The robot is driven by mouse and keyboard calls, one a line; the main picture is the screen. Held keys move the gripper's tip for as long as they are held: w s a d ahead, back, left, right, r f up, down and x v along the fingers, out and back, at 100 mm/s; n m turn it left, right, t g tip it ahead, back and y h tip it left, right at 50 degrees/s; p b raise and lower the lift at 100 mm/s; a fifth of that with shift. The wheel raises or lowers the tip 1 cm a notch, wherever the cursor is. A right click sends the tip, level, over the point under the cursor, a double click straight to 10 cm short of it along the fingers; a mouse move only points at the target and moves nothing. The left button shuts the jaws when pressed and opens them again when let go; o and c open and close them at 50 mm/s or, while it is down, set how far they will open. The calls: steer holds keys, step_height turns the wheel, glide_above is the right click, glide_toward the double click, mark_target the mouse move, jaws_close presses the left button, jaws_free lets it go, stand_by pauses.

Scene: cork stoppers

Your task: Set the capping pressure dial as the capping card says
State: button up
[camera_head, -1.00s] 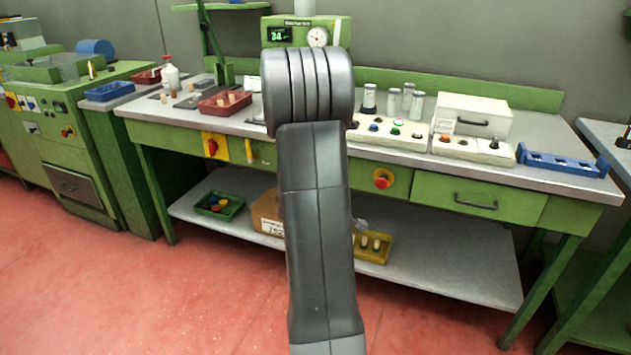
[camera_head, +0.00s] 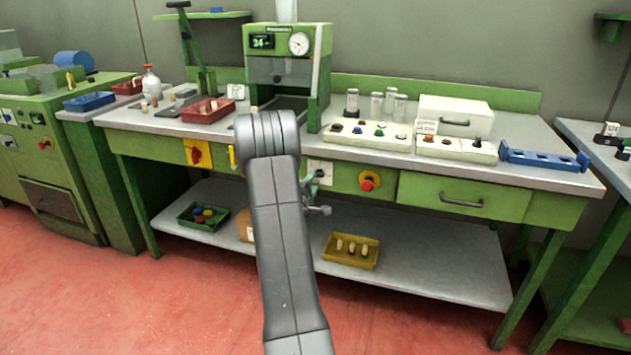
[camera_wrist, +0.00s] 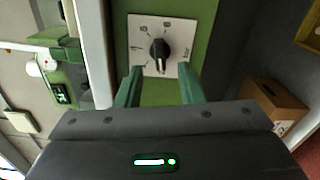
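A dial with a black knob (camera_wrist: 159,52) on a white square plate (camera_wrist: 175,30) is on the green bench front in the wrist view. In the head view the plate (camera_head: 320,168) shows just above my gripper (camera_head: 317,196). In the wrist view my gripper (camera_wrist: 160,86) is open and empty, its green fingers apart and below the knob in the picture, not closed on it. A white card (camera_head: 426,127) stands on the bench and another (camera_head: 236,91) stands by the red tray; I cannot read either.
A red stop button (camera_head: 367,183) and a drawer (camera_head: 464,196) lie right of the dial. Below are a shelf with a yellow tray (camera_head: 342,262) and a cardboard box (camera_wrist: 275,107). The green machine (camera_head: 288,45) stands above.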

mark_target(317, 176)
steer(key=shift+x, duration=2.2)
jaws_close()
